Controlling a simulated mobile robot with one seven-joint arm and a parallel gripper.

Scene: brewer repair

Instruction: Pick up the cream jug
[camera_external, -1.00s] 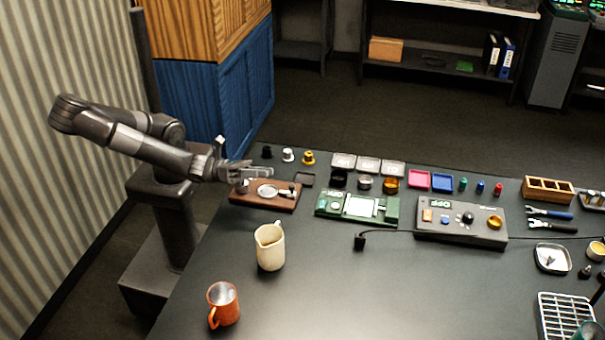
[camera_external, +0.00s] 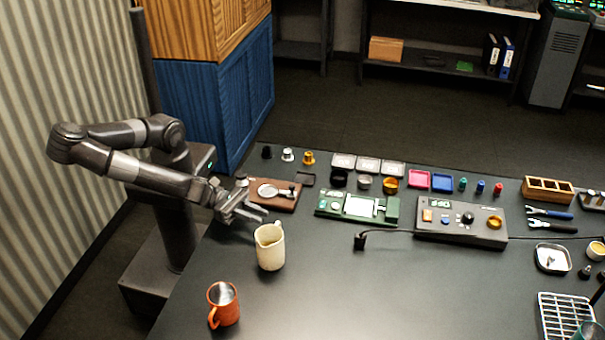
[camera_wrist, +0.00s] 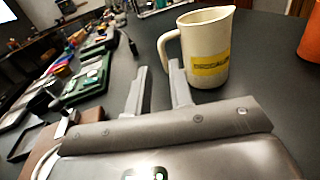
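The cream jug (camera_external: 270,248) stands upright on the dark table, with its handle toward the back. In the wrist view the jug (camera_wrist: 207,55) shows a yellow label with dark lettering, and its handle is on the left side. My gripper (camera_external: 262,215) is just behind and left of the jug, low over the table. In the wrist view my gripper's two fingers (camera_wrist: 157,80) are apart with nothing between them. The right finger's tip appears close to the jug's handle; I cannot tell whether it touches.
An orange mug (camera_external: 224,305) stands in front of the jug. A brown wooden board (camera_external: 285,203) lies behind my gripper, and a green device (camera_external: 345,205) lies to the right. A grey control box (camera_external: 460,225) is farther right.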

